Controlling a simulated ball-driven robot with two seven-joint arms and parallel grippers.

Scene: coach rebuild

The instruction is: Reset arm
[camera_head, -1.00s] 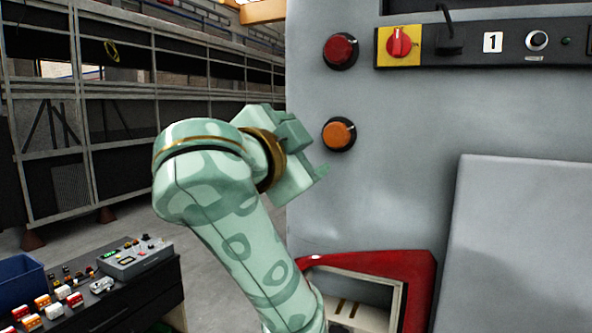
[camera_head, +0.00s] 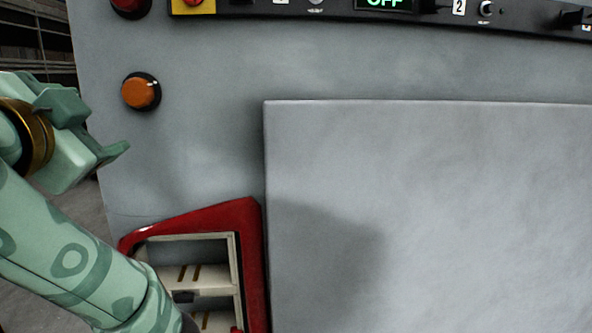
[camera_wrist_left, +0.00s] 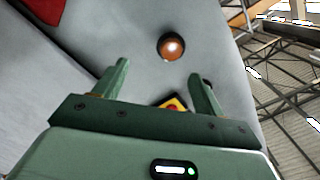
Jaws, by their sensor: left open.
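My left gripper (camera_head: 110,152) shows at the left edge of the head view, in front of the left side of a grey panel. Its arm rises from the lower left. In the left wrist view its two green fingers (camera_wrist_left: 160,85) stand apart with nothing between them. An orange round button (camera_head: 141,91) sits on the panel, to the upper right of the gripper and apart from it. It also shows beyond the fingertips in the left wrist view (camera_wrist_left: 171,46). My right gripper is out of view.
A black control strip (camera_head: 330,12) with an "OFF" display runs along the top. A red round knob (camera_head: 131,4) is partly cut off. A large raised grey plate (camera_head: 430,200) fills the right. A red-framed recess (camera_head: 252,260) with shelves opens at the lower left.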

